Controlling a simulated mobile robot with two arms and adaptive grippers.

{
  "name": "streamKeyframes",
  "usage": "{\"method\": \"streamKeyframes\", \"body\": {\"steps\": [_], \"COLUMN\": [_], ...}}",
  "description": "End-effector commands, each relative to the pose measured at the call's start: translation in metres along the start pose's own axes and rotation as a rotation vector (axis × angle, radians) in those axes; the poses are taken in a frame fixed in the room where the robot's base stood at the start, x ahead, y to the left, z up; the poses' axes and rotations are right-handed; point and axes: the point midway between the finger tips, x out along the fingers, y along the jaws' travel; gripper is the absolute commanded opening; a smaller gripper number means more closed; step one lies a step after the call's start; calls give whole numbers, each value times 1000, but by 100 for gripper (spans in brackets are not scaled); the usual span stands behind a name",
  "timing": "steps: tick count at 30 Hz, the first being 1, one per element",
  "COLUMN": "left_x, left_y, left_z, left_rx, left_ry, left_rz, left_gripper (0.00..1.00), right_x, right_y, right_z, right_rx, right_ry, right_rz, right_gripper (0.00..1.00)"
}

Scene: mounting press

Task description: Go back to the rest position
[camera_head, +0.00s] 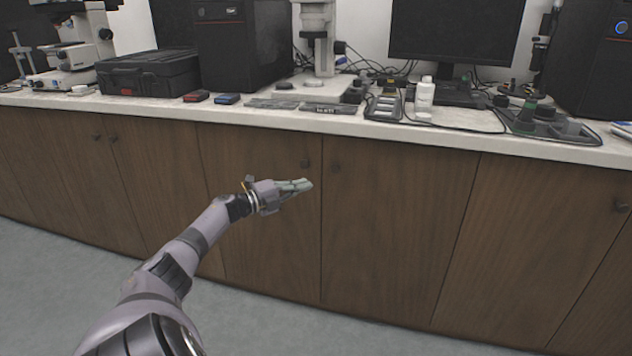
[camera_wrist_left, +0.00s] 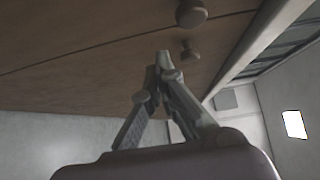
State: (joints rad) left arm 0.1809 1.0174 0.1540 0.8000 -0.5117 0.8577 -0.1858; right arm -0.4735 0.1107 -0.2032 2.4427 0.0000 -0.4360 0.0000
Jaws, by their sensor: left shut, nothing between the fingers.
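My left gripper (camera_head: 303,185) is in front of the wooden cabinet doors, below the edge of the white counter. In the left wrist view my left gripper (camera_wrist_left: 163,62) shows its fingers together at the tips with nothing held between them. Two round cabinet knobs (camera_wrist_left: 190,14) are close beyond the fingertips in that view. My right gripper is in neither view.
The white counter (camera_head: 250,115) carries a white bottle (camera_head: 424,97), a black case (camera_head: 148,72), a monitor (camera_head: 457,30), a microscope (camera_head: 75,45) and small tools. The wooden cabinet (camera_head: 390,230) stands below it. The grey floor (camera_head: 50,290) in front is clear.

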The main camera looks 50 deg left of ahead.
Motion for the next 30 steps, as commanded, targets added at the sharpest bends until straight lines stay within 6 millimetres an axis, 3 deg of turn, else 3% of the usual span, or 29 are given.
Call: {"method": "streamKeyframes", "body": {"steps": [3, 9, 20, 23, 25, 30], "left_x": [-18, -35, -33, -16, 1, 39], "left_y": [0, 1, 6, 24, 43, 92], "left_z": [13, 23, 18, -8, -40, -151], "left_rx": [2, 0, -9, -47, -97, -297], "left_ry": [-2, 0, 7, 25, 42, 75], "left_rz": [2, 1, 2, 1, -1, -9], "left_gripper": [0, 0, 0, 0, 0, 0], "right_x": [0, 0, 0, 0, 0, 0], "right_y": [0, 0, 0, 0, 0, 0], "right_z": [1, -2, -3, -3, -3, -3], "right_rx": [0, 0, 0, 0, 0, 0], "right_ry": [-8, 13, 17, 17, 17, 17], "right_rz": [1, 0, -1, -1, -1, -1], "right_gripper": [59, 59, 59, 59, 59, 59]}}
